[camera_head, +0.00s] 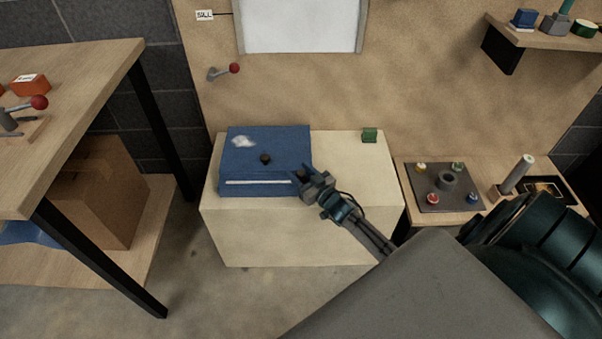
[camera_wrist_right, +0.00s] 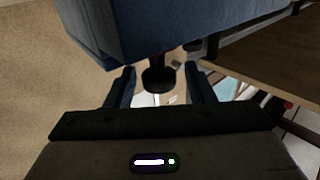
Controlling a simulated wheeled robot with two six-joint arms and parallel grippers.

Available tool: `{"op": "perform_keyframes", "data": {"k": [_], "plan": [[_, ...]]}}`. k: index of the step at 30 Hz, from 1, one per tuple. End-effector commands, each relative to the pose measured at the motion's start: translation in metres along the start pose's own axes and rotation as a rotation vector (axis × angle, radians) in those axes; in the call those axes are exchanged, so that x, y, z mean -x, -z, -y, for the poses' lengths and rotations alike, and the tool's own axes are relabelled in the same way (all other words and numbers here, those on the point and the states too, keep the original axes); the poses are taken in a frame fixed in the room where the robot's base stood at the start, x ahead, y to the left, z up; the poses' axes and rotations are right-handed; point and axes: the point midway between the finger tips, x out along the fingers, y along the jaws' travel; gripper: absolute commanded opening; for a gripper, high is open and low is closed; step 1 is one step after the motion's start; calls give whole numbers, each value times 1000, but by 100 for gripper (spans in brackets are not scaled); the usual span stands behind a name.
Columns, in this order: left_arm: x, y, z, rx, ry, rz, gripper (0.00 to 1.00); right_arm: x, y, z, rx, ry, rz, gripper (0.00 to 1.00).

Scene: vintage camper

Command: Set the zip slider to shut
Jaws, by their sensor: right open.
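A blue box-shaped case (camera_head: 265,148) sits on the pale block. A white strip (camera_head: 255,182) runs along its front side. A dark round knob (camera_head: 300,175), which looks like the zip slider, is at the strip's right end. My right gripper (camera_head: 306,174) is at the case's front right corner, partly covering that end. In the right wrist view, a dark knob (camera_wrist_right: 158,80) on a short stem shows between the two open, spread fingers, below the blue case (camera_wrist_right: 150,25). I see gaps on both sides; contact cannot be told. My left gripper is out of view.
A dark plate (camera_head: 445,200) with coloured knobs is further right. A wooden table (camera_head: 85,95) stands at the left.

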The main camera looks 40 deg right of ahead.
Motion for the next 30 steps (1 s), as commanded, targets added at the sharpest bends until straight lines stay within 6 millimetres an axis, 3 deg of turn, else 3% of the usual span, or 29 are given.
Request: {"op": "perform_keyframes", "data": {"k": [5, 18, 23, 30], "plan": [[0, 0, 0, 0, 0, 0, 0, 14, -1, 0, 0, 0, 2, 49], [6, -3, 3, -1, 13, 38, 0, 92, 0, 0, -1, 1, 3, 49], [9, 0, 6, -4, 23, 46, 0, 106, 0, 0, 1, 1, 1, 49], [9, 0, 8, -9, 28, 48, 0, 108, 0, 0, 0, 0, 0, 49]]}}
